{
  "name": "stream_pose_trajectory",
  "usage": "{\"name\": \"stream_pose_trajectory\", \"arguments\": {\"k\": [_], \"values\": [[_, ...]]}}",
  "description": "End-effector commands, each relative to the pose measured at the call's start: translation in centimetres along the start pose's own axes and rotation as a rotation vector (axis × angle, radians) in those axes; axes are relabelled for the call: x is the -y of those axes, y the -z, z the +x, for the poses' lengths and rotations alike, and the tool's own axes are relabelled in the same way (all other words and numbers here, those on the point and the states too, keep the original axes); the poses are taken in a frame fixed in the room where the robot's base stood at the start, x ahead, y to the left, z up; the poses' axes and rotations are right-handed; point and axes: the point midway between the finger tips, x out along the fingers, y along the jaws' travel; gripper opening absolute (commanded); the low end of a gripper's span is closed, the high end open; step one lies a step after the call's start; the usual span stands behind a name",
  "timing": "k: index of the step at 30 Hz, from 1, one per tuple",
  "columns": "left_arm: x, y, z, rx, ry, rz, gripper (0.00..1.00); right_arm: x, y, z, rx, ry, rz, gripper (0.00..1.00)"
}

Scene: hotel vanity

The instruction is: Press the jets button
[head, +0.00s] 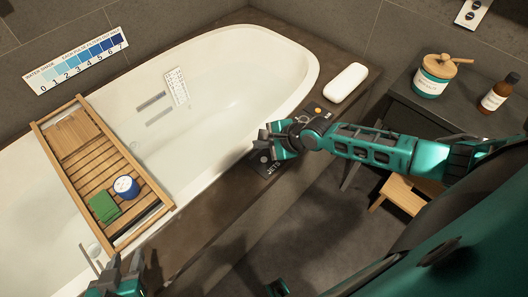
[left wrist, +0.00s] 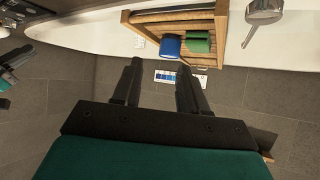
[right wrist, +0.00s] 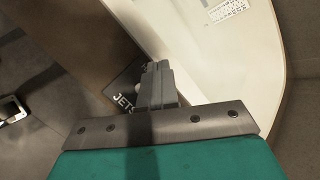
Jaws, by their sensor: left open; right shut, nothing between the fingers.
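The dark jets panel (head: 265,165), lettered "JETS", is set on the brown tub ledge near the tub's front rim. In the right wrist view the panel (right wrist: 122,90) lies just left of my shut fingers, which hide part of it. My right gripper (head: 264,145) is shut and empty, with its fingertips over or beside the panel; I cannot tell whether they touch the button. It also shows in the right wrist view (right wrist: 156,75). My left gripper (head: 118,268) is open and empty near the front left of the tub; it also shows in the left wrist view (left wrist: 158,78).
Another control panel (head: 318,109) and a white pillow-shaped item (head: 346,82) lie on the ledge. A side table (head: 450,98) stands at right.

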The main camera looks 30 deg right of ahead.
Motion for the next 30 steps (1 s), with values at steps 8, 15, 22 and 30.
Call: {"name": "stream_pose_trajectory", "arguments": {"k": [8, 15, 22, 30], "values": [[0.3, 0.1, -0.5, 0.003, 0.007, 0.001, 0.43, 2.0, 1.6, -0.8, -0.030, 0.003, 0.153, 0.00], [0.2, -0.1, -0.5, 0.008, 0.005, 0.003, 0.43, 1.9, 1.6, -0.8, -0.029, 0.003, 0.151, 0.00], [-0.1, -1.5, 0.3, 0.019, -0.003, 0.002, 0.43, 1.1, 2.2, 0.2, -0.028, 0.002, 0.148, 0.00], [-1.3, -2.8, 2.3, 0.013, -0.033, -0.008, 0.43, -0.8, 3.7, 2.4, -0.029, 0.003, 0.146, 0.00]]}}
